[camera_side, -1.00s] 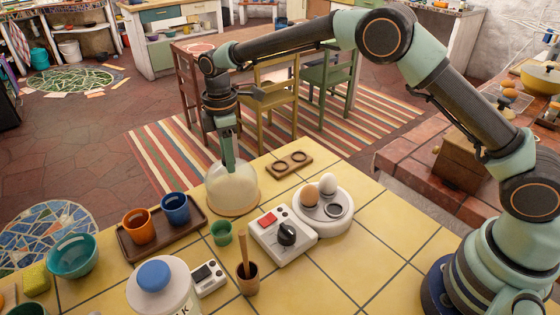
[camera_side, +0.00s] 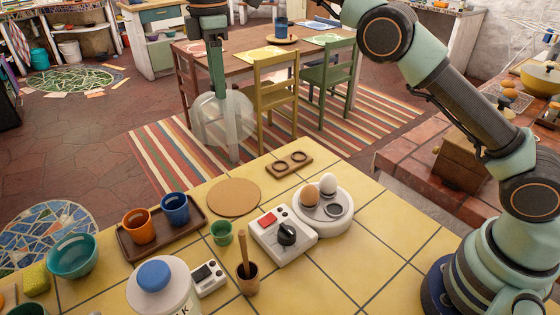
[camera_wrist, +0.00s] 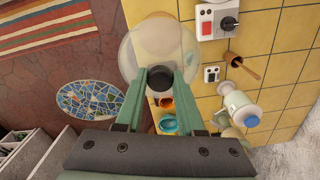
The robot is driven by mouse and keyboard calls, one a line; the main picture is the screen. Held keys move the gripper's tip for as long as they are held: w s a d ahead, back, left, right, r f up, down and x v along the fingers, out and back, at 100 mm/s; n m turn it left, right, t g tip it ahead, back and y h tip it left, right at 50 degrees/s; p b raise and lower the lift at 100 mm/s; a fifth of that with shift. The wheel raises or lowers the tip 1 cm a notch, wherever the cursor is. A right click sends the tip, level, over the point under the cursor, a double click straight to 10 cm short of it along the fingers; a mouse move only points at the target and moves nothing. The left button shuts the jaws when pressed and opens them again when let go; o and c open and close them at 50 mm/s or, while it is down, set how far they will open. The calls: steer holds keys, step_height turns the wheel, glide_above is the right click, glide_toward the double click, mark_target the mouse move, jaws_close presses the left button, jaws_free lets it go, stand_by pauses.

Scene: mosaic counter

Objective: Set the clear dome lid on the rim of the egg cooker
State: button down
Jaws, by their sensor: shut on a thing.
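The clear dome lid (camera_side: 224,122) hangs in the air, upright, above and beyond the far edge of the counter. My gripper (camera_side: 219,88) is shut on the top of the lid; the exact grip spot is hard to make out. In the wrist view the lid (camera_wrist: 157,45) lies between and beyond my fingertips (camera_wrist: 158,72). The egg cooker (camera_side: 345,219) is a white round base on the counter, to the lower right of the lid. It holds a brown egg (camera_side: 309,198), a white egg (camera_side: 328,184) and an empty ring. Its rim is uncovered.
A white box with red switch and black dial (camera_side: 270,238) adjoins the cooker. A bare round cork mat (camera_side: 233,197), wooden two-hole holder (camera_side: 289,164), green cup (camera_side: 222,233) and tray (camera_side: 160,240) with two cups stand nearby. A tall milk bottle (camera_side: 163,290) stands in front.

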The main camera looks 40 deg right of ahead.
steer(key=shift+s+d+r, duration=0.2)
steer(key=shift+d+r, duration=0.05)
steer(key=shift+d, duration=0.35)
steer(key=s+d+f, duration=0.4)
steer(key=s+d, duration=0.2)
steer(key=s, duration=0.3)
steer(key=s+d+f, duration=0.4)
steer(key=s+d, duration=0.2)
steer(key=s, duration=0.2)
step_height(320, 180, down, 7)
steer(key=shift+d, duration=0.2)
steer(key=shift+f, duration=0.9)
stand_by(2.1)
steer(key=shift+c, duration=2.2)
jaws_free()
